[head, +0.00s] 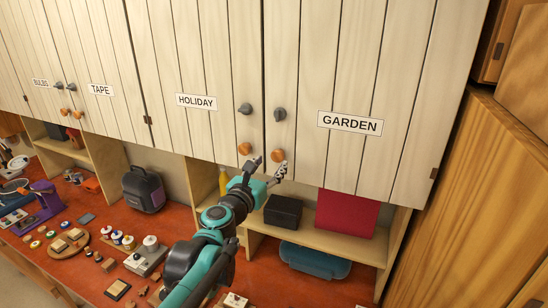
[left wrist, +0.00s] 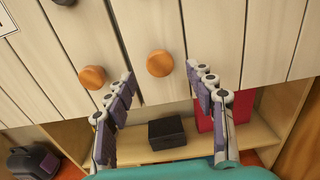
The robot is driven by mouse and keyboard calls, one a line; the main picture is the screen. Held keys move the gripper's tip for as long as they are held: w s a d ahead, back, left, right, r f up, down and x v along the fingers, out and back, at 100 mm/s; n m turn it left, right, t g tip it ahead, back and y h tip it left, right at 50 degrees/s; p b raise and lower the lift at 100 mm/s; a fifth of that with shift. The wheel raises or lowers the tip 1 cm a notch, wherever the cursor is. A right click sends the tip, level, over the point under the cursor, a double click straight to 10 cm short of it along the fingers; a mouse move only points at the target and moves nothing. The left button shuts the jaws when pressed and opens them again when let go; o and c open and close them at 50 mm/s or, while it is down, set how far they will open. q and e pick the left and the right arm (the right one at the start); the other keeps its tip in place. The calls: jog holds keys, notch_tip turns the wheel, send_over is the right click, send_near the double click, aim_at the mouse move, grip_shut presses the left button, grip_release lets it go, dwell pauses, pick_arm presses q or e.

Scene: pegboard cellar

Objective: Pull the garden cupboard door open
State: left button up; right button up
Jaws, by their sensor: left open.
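The garden cupboard door (head: 370,85) is pale planked wood with a GARDEN label (head: 349,123). It looks closed, flush with the holiday door (head: 205,60). Near its left edge are a grey knob (head: 279,114) and, below, a round orange wooden knob (head: 277,156). My left gripper (head: 268,164) is open and empty, just below the orange knobs. In the left wrist view the garden door's orange knob (left wrist: 160,63) shows between and beyond the open fingertips, apart from them. The holiday door's orange knob (left wrist: 93,77) is left of the left finger.
Below the doors is an open shelf (head: 310,218) with a black box (head: 283,211) and a red panel-like item (head: 346,213). A teal case (head: 314,260) lies on the red bench below. A wooden cabinet (head: 465,200) stands close at the right.

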aim_at(276, 158)
pick_arm(q)
jog(key=shift+x, duration=1.85)
grip_shut()
